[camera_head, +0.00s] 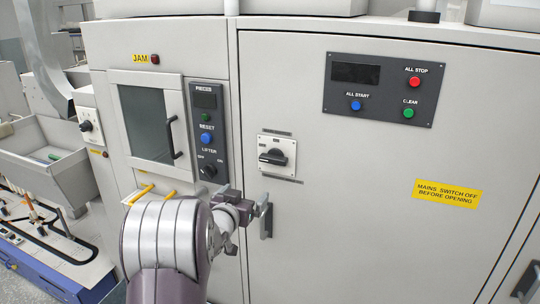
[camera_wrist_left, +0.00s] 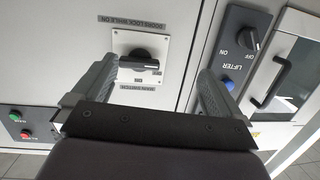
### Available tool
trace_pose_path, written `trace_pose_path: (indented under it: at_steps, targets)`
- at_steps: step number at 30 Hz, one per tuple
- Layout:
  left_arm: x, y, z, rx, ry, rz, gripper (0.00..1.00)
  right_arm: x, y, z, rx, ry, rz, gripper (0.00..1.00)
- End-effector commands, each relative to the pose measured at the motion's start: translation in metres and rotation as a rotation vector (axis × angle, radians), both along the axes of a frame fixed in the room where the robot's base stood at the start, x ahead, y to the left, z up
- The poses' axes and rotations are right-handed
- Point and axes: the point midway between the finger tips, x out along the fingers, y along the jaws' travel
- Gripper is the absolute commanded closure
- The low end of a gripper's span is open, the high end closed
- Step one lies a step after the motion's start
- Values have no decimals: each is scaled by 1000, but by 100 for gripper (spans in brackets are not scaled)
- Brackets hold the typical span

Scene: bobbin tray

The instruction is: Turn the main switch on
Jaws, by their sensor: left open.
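The main switch (camera_head: 277,154) is a black rotary handle on a white square plate on the grey cabinet door. Its handle lies roughly horizontal. In the left wrist view the switch (camera_wrist_left: 140,63) appears upside down, between my two fingers and beyond their tips. My left gripper (camera_head: 250,204) is open and empty, just below and to the left of the switch plate in the head view. It appears apart from the handle. The wrist view shows its two fingers (camera_wrist_left: 157,78) spread wide. My right gripper is not in view.
A panel with a lifter knob (camera_head: 208,171) and blue reset button (camera_head: 207,138) is left of the switch. A windowed door (camera_head: 147,120) has a black handle. The button panel (camera_head: 378,90) is above right. A yellow warning label (camera_head: 446,193) is right. A door handle (camera_head: 266,220) is beside my gripper.

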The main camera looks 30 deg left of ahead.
Motion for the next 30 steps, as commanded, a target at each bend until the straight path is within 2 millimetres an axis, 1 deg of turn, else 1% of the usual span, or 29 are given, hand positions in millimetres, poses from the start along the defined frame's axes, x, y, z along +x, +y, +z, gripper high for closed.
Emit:
trace_pose_path:
  at_steps: [1,2,3,6,8,12,15,18,21,24,30]
  targets:
    - [7,-6,17,13,-78,-41,0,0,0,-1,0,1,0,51]
    - [9,-10,26,15,-115,-61,0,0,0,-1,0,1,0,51]
    - [11,-13,33,10,-146,-78,0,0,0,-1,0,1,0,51]
    - [21,-14,40,-6,-176,-88,0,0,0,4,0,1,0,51]
    - [32,-13,40,-7,-174,-89,0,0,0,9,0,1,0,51]
    - [70,-6,42,-8,-172,-88,0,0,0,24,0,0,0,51]
    - [94,-2,41,-6,-172,-87,0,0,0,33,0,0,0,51]
    - [113,2,40,-7,-172,-86,0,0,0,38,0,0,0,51]
    - [125,4,39,-5,-173,-85,0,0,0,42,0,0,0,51]
    - [132,6,38,-5,-172,-84,0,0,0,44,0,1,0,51]
    - [136,6,36,-5,-171,-84,0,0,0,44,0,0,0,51]
